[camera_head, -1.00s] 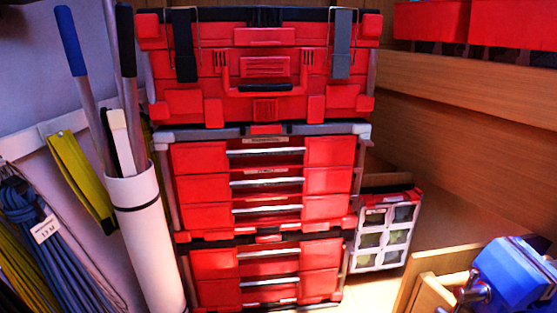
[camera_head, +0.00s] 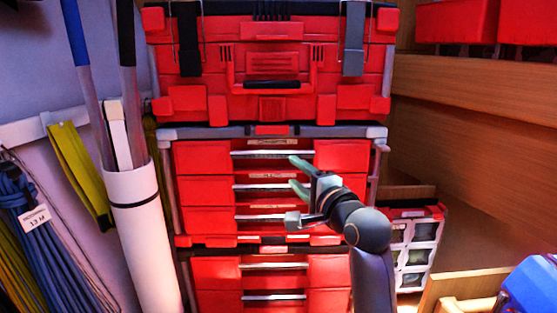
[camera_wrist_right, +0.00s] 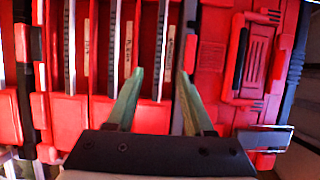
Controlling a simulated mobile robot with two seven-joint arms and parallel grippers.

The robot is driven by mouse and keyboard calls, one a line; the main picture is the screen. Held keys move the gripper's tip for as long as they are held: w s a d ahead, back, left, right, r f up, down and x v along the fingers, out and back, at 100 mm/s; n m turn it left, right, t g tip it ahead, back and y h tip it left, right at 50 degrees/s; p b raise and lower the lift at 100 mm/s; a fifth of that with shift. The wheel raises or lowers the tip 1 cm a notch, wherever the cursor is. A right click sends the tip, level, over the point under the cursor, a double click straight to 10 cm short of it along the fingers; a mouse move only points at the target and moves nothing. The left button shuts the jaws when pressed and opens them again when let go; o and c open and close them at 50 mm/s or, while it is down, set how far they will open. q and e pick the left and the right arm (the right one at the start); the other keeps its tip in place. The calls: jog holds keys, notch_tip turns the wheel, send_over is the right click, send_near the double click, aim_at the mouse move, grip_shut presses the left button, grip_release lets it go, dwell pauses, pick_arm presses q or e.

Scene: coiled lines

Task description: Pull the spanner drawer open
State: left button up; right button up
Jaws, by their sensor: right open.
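A red tool chest (camera_head: 205,155) stands ahead with stacked drawers, each with a silver bar handle. The top drawer's handle (camera_head: 258,155) has a pale label (camera_head: 272,142) above it; the lettering is too small to read surely, so I cannot tell which drawer holds spanners. All drawers look closed. My right gripper (camera_head: 294,172) is open and empty in front of the upper drawers. In the right wrist view its fingers (camera_wrist_right: 160,74) point at the chest, either side of the line of the top handle (camera_wrist_right: 161,45). Contact is not visible. My left gripper is not in view.
A red lidded toolbox (camera_head: 210,75) sits on top of the chest. A white tube (camera_head: 145,235) with poles stands left, beside coiled lines (camera_head: 45,235). A small organiser case (camera_head: 415,245) stands right. A blue object (camera_head: 535,285) is at the lower right.

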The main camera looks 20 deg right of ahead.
aim_at(274, 156)
jog(key=w, duration=0.7)
jog(key=w+a, duration=0.1)
jog(key=w, duration=0.2)
jog(key=shift+w+a, duration=0.1)
jog(key=shift+w, duration=0.25)
grip_shut()
dwell(1.1)
